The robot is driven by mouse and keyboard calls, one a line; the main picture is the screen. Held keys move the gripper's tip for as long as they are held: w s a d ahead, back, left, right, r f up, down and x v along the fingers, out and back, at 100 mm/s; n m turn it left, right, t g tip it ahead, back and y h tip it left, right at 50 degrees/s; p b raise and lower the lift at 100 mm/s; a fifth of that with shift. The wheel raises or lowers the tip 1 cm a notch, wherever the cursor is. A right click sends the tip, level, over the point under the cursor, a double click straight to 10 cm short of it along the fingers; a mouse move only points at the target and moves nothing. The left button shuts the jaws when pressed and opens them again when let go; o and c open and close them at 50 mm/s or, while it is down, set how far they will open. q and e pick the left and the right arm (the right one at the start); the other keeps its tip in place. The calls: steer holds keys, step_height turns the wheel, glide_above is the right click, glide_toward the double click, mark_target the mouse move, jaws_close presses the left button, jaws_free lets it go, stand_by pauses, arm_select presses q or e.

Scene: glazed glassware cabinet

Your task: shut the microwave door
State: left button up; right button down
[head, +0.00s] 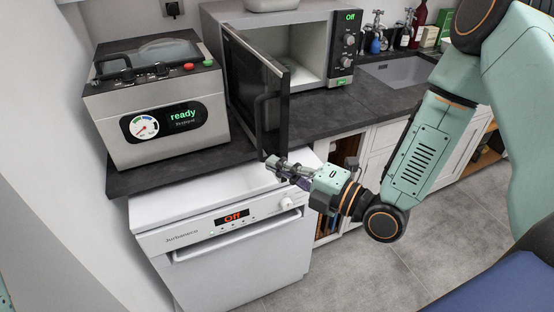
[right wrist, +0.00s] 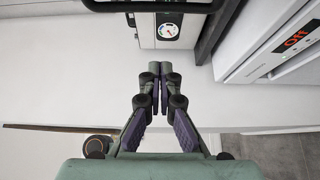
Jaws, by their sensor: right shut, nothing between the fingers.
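The microwave (head: 318,50) stands on the dark counter at the back, its light interior showing. Its dark door (head: 252,95) is swung wide open toward me, with a dark vertical handle (head: 262,122) on it. My right gripper (head: 274,165) is shut and empty, just below the door's lower front corner in the head view. I cannot tell whether it touches the door. My left gripper is not in view.
A steel appliance (head: 150,90) with a "ready" display stands left of the door. A white dishwasher (head: 225,225) is below the counter. A sink (head: 395,72), taps and bottles are at the back right. Grey floor (head: 370,270) lies clear at the front.

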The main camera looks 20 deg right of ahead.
mark_target(260, 144)
steer(key=shift+w+a+p, duration=0.2)
steer(key=shift+w, duration=1.15)
steer(key=shift+w+a+p, duration=0.15)
steer(key=shift+w+a, duration=0.1)
steer(key=shift+w, duration=1.1)
steer(key=shift+w+a+p, duration=0.2)
steer(key=shift+w, duration=1.15)
steer(key=shift+w+d, duration=0.1)
steer(key=shift+d, duration=0.25)
